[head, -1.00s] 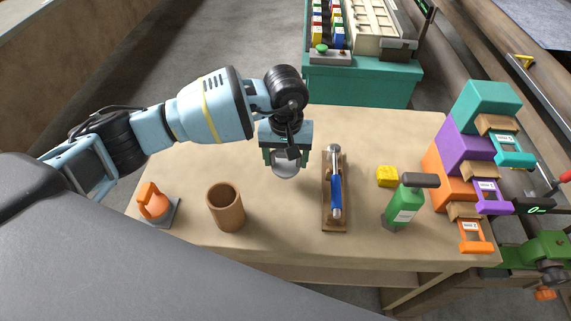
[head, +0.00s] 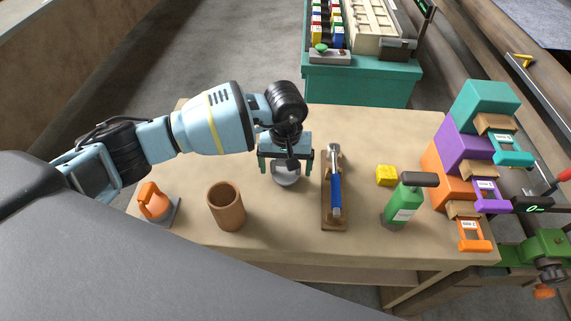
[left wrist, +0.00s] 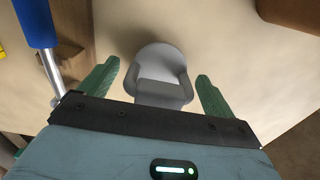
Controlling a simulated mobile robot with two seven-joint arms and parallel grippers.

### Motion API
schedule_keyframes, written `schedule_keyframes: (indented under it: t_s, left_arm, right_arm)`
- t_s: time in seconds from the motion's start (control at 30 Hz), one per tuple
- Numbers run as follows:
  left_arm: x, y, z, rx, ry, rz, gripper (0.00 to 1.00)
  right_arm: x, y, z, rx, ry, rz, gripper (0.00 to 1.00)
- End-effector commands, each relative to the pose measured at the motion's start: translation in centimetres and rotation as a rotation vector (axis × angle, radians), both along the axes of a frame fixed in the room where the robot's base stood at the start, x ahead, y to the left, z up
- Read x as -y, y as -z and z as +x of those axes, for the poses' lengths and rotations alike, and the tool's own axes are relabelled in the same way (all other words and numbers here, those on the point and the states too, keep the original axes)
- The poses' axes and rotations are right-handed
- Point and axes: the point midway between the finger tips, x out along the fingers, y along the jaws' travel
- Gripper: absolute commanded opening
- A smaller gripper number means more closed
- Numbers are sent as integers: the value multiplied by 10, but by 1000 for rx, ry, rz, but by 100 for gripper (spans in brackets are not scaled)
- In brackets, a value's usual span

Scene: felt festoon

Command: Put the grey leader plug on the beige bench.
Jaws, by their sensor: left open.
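The grey leader plug (head: 286,176) is a rounded grey piece on the beige bench (head: 385,130), near its middle left. My left gripper (head: 286,170) points down over it, open, with one finger on each side. In the left wrist view the plug (left wrist: 160,75) is between the two green fingers (left wrist: 158,85), with a gap on both sides. The gripper hides the plug's upper part in the head view. It appears to rest on the bench top. My right gripper is not in view.
A wooden rack with a blue-handled tool (head: 335,195) stands close on the right. A brown cup (head: 226,206) and an orange item (head: 153,202) are at front left. A yellow block (head: 387,175), a green bottle (head: 404,205) and stepped coloured bins (head: 465,147) are at right.

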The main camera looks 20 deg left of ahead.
Motion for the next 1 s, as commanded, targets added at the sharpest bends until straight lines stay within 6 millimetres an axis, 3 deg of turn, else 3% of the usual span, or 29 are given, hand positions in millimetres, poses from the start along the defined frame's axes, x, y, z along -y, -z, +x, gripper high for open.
schedule_keyframes:
  t_s: [0.27, 0.7, 1.0]
  left_arm:
    - [0, -14, 1, 4, 0, -1, 90]
    - [0, -95, 1, 3, 1, 0, 90]
    - [0, -122, 0, 1, 0, -1, 90]
  right_arm:
    - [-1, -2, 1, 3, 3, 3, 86]
    - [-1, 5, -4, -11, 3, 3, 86]
    - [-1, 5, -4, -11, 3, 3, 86]
